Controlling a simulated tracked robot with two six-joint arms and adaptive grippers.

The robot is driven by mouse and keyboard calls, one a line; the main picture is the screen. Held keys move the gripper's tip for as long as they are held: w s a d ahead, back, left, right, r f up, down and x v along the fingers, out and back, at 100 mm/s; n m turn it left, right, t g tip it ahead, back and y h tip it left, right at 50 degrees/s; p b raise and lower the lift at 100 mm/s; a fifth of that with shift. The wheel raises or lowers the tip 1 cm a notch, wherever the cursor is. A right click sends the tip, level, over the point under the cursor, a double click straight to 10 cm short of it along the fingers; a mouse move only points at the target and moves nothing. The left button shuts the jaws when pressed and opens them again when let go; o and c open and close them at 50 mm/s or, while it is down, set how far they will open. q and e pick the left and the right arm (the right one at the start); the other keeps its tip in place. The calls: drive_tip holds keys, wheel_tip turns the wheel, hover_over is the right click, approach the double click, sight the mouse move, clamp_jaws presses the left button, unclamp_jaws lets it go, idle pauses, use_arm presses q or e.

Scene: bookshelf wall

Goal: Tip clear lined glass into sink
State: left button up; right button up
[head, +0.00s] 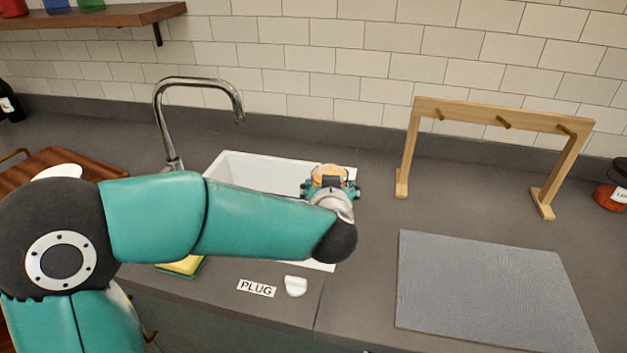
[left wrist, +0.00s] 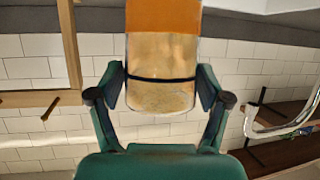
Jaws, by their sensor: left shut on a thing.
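My left gripper (head: 331,188) is over the right part of the white sink (head: 238,162). In the left wrist view the left gripper (left wrist: 160,90) is shut on the clear lined glass (left wrist: 161,95), one finger on each side. The glass has a dark line around it and orange contents (left wrist: 163,16) toward the top of that picture. In the head view the glass (head: 330,171) shows only in part, with orange at its top, behind my wrist. Its exact tilt is hard to tell. My right gripper is not in view.
A chrome tap (head: 198,82) stands behind the sink's left side. A PLUG label (head: 257,288) and a white plug (head: 296,286) lie in front. A wooden rack (head: 503,113) and a grey mat (head: 487,290) are at the right. A yellow-green sponge (head: 183,265) is partly hidden by my arm.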

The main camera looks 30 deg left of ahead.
use_arm(q)
drive_tip(key=shift+w, duration=0.15)
drive_tip(key=shift+a+r, duration=0.1)
drive_tip(key=shift+a, duration=0.15)
drive_tip(key=shift+a, duration=0.2)
drive_tip(key=shift+a+f+n+h+b, duration=0.25)
drive_tip(key=shift+a+n+h+b, duration=0.15)
drive_tip(key=shift+a, duration=0.35)
drive_tip(key=shift+a+f+n+h+b, duration=0.3)
drive_tip(key=shift+a+n+b, duration=0.15)
drive_tip(key=shift+a, duration=0.3)
drive_tip(key=a+f+n+g+h, duration=0.1)
drive_tip(key=a+f+n+h, duration=0.2)
drive_tip(key=a+f+h, duration=0.1)
drive_tip(key=shift+w+a, duration=0.3)
drive_tip(key=shift+a, duration=0.1)
